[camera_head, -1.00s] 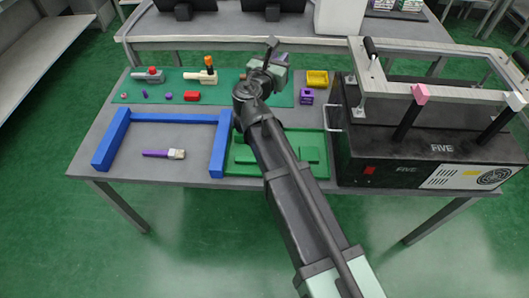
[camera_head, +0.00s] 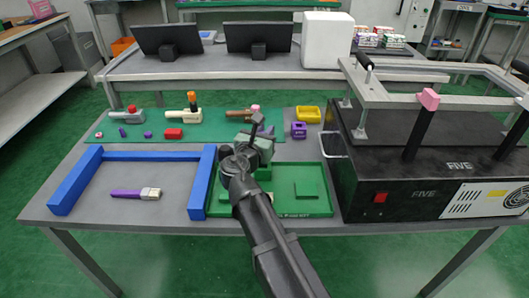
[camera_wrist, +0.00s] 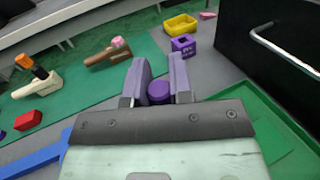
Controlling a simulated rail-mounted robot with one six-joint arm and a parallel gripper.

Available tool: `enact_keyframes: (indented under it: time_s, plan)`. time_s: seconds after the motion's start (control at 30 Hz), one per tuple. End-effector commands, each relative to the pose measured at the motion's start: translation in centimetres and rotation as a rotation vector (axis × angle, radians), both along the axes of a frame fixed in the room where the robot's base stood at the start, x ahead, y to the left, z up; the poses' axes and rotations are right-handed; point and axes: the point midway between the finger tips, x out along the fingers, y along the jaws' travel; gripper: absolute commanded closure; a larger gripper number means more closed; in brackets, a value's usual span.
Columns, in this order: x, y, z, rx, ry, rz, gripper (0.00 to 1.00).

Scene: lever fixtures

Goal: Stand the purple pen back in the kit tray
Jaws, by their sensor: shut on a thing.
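My gripper (camera_head: 262,138) is shut on a purple round piece, which I take as the purple pen (camera_wrist: 159,92). In the wrist view (camera_wrist: 158,82) its round end shows between the two fingers; the rest is hidden. In the head view the pen is hidden by the gripper. The green kit tray (camera_head: 327,178) lies on the table, with a raised rim and raised green blocks inside. My gripper is above the tray's back part, and my arm covers part of its left side. The tray also shows at the right of the wrist view (camera_wrist: 275,125).
A blue frame (camera_head: 202,185) stands left of the tray, with a purple-handled brush (camera_head: 135,194) inside it. A green mat (camera_head: 150,134) behind holds several small parts. A purple block (camera_head: 299,130) and yellow bin (camera_head: 308,114) stand behind the tray. A black machine (camera_head: 420,185) borders the right.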

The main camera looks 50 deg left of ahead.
Motion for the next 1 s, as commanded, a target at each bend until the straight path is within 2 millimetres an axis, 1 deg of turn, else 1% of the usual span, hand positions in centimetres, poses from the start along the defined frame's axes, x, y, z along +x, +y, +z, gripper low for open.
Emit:
enact_keyframes:
  time_s: [0.03, 0.1, 0.17, 0.2, 0.3, 0.4, 0.57, 0.6, 0.73, 1.0]
  plan:
    - [0.0, 0.0, -1.6, 0.0, 0.0, 0.0, 1.0]
    - [0.0, 0.0, -3.3, 0.0, 0.0, 0.0, 1.0]
    - [0.0, 0.0, -4.2, 0.0, 0.0, 0.0, 1.0]
    - [0.0, 0.0, -4.4, 0.0, 0.0, 0.0, 1.0]
    - [0.0, 0.0, -3.9, 0.0, 0.0, 0.0, 1.0]
    - [0.0, 0.0, -3.8, 0.0, 0.0, 0.0, 1.0]
    - [0.0, 0.0, -4.3, 0.0, 0.0, 0.0, 1.0]
    - [0.0, 0.0, -4.1, 0.0, 0.0, 0.0, 0.73]
    - [0.0, 0.0, -4.1, 0.0, 0.0, 0.0, 0.54]
    - [0.0, 0.0, -3.9, 0.0, 0.0, 0.0, 0.54]
